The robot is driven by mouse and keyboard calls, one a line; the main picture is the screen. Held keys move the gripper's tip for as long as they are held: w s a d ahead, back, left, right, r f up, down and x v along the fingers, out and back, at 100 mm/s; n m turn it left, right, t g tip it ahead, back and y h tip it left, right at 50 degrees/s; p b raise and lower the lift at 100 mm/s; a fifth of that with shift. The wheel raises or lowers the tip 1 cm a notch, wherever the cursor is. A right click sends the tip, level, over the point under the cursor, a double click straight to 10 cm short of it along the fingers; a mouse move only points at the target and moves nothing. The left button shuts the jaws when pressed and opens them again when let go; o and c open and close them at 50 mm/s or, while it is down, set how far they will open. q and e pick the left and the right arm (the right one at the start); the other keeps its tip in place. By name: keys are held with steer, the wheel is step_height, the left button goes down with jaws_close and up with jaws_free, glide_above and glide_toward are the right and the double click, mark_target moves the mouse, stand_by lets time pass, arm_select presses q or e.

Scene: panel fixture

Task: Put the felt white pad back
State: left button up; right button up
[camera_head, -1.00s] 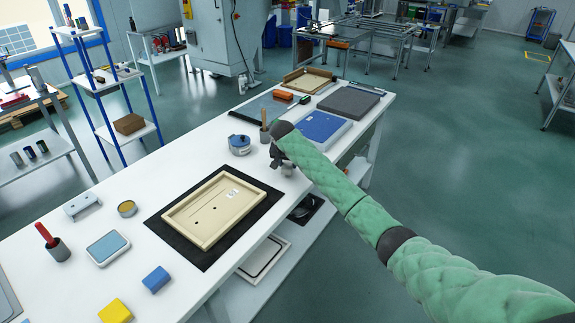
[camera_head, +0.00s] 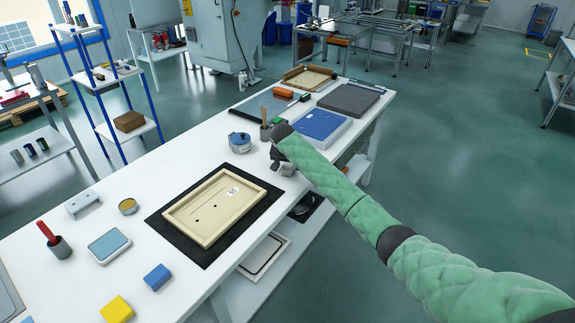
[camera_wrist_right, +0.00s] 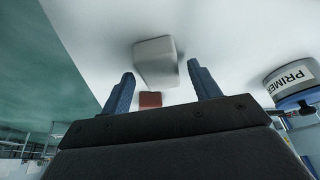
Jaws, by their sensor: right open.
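In the right wrist view a plain white block (camera_wrist_right: 155,62), which looks like the felt white pad, sits on the white table top between and beyond my fingertips. My right gripper (camera_wrist_right: 160,76) is open, with a blue finger on either side of the view and nothing held. In the head view my right gripper (camera_head: 281,166) is over the table edge, between the panel tray and the blue pad; the white pad is hidden there. A small red-brown thing (camera_wrist_right: 150,100) shows between the fingers. My left gripper is not in view.
A primer tin (camera_head: 239,143) stands left of my right gripper; it also shows in the right wrist view (camera_wrist_right: 291,84). A cream panel tray (camera_head: 190,222) lies on a black mat (camera_head: 175,239). A blue pad (camera_head: 319,124) and a grey foam block (camera_head: 349,98) lie farther back.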

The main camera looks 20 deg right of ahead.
steer(key=shift+r, duration=0.1)
steer(key=shift+a+r, duration=0.1)
steer(key=shift+r, duration=0.15)
arm_select(q)
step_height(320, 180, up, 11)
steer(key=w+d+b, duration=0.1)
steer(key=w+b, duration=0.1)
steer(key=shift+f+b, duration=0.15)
steer(key=shift+b, duration=0.15)
arm_select(e)
steer(key=v, duration=1.1)
steer(key=shift+s+r, duration=0.2)
steer(key=shift+r, duration=0.05)
